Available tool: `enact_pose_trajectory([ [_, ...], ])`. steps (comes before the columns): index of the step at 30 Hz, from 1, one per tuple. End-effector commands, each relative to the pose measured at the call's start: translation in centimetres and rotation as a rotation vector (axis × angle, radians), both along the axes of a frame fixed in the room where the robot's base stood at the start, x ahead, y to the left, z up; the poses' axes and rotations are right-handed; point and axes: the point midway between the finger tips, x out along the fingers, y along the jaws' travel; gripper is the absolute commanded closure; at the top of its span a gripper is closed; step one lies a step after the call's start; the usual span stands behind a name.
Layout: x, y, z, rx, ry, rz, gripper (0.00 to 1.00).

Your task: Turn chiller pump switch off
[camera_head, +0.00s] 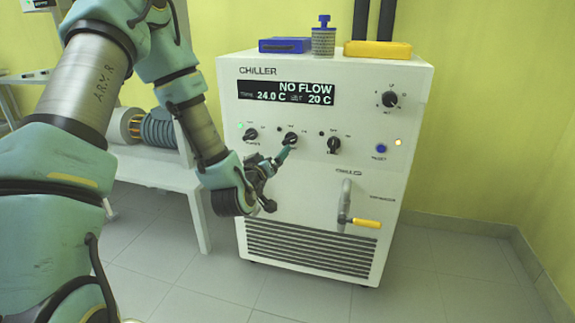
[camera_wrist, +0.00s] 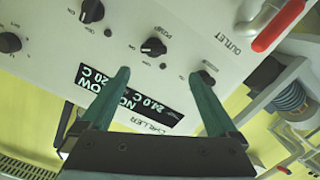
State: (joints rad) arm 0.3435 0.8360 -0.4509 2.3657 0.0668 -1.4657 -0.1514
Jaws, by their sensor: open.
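The white chiller (camera_head: 320,190) has a row of three black rotary switches: left (camera_head: 250,134), middle (camera_head: 290,139) and right (camera_head: 333,145). In the wrist view my open, empty gripper (camera_wrist: 160,73) points at the panel. The middle switch (camera_wrist: 153,47) lies just beyond the gap between the fingertips, apart from them. The left switch (camera_wrist: 207,77) is close beside one fingertip; contact there is unclear.
The display (camera_head: 288,93) reads NO FLOW, 24.0 C and 20 C. A green lamp (camera_head: 240,124) and an amber lamp (camera_head: 398,142) glow. A yellow-handled valve (camera_head: 360,221) sticks out below right. A white table (camera_head: 160,170) stands left of the chiller.

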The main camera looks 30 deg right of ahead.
Motion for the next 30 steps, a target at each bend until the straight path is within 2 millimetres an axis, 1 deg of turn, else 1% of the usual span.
enact_pose_trajectory([
  [1,-0.4,-0.5,-1.0,-0.035,-0.009,0.001,0.05],
  [4,-0.6,-1.0,-0.9,-0.078,-0.026,0.006,0.05],
  [7,-0.2,-1.5,-0.7,-0.093,-0.034,0.009,0.05],
  [11,1.1,-2.7,-0.5,-0.093,-0.035,0.01,0.05],
  [21,5.6,-6.9,-0.6,-0.091,-0.034,0.01,0.05],
  [26,6.8,-8.0,-0.6,-0.09,-0.034,0.009,0.05],
  [30,7.1,-8.3,-0.6,-0.089,-0.032,0.008,0.05],
])
